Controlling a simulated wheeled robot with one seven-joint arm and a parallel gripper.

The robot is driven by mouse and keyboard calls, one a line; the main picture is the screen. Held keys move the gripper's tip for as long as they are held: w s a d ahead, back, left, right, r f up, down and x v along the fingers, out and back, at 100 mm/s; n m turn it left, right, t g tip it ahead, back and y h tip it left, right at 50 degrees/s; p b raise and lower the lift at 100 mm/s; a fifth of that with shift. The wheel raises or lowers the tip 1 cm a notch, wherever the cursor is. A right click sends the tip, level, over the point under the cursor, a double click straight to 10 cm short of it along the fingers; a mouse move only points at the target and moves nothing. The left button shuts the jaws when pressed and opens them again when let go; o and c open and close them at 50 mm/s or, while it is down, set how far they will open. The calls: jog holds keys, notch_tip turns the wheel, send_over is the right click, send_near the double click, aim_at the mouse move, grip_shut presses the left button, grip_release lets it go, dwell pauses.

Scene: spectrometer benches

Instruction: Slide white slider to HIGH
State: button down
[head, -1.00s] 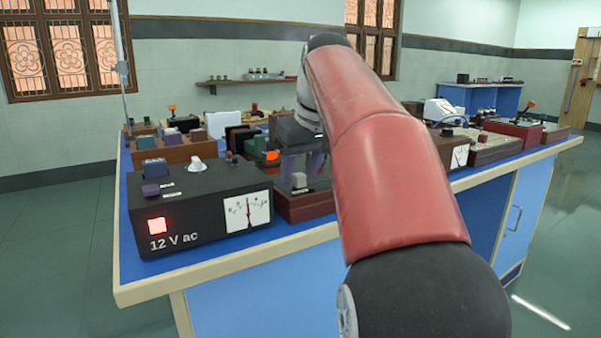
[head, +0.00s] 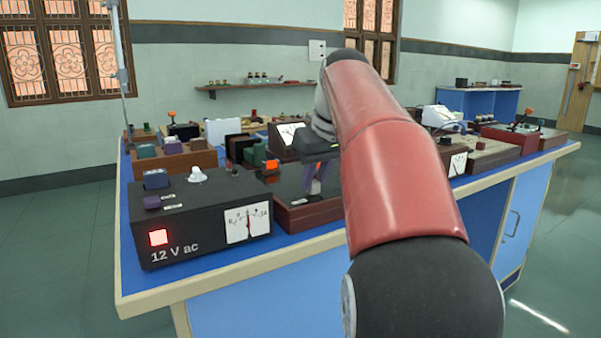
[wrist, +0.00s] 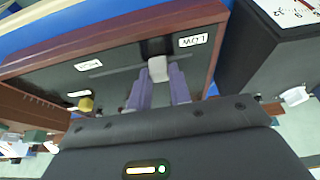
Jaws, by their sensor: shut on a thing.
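A small white slider (wrist: 158,68) stands on the dark panel (wrist: 120,65) of a wooden-edged box. The box shows in the head view by its front side (head: 305,217). In the wrist view the slider is nearer the LOW label (wrist: 193,40) than the HIGH label (wrist: 88,64); the track runs on toward HIGH. My gripper (wrist: 160,78) has its two purple fingers on either side of the slider, shut on it. In the head view my gripper (head: 318,180) is low over the panel, and I cannot make out the slider clearly there.
A black 12 V ac supply (head: 200,222) with a meter stands close left of the box. A yellow knob (wrist: 86,103) sits on the panel's HIGH side. An orange-topped piece (head: 271,165) and other instruments crowd behind. The blue bench edge (head: 230,263) is in front.

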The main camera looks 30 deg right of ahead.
jog(key=d+p, duration=0.1)
jog(key=d, duration=0.3)
jog(key=d+p, duration=0.2)
jog(key=d, duration=0.2)
jog(key=shift+w+d+r, duration=0.15)
jog(key=shift+d+r, duration=0.05)
jog(key=shift+d, duration=0.05)
jog(key=shift+d+f, duration=0.1)
jog(key=shift+d, duration=0.1)
jog(key=c, duration=1.3)
grip_release()
jog(key=shift+d, duration=0.15)
jog(key=p+v, duration=0.2)
jog(key=v, duration=0.5)
jog(key=shift+r, duration=0.3)
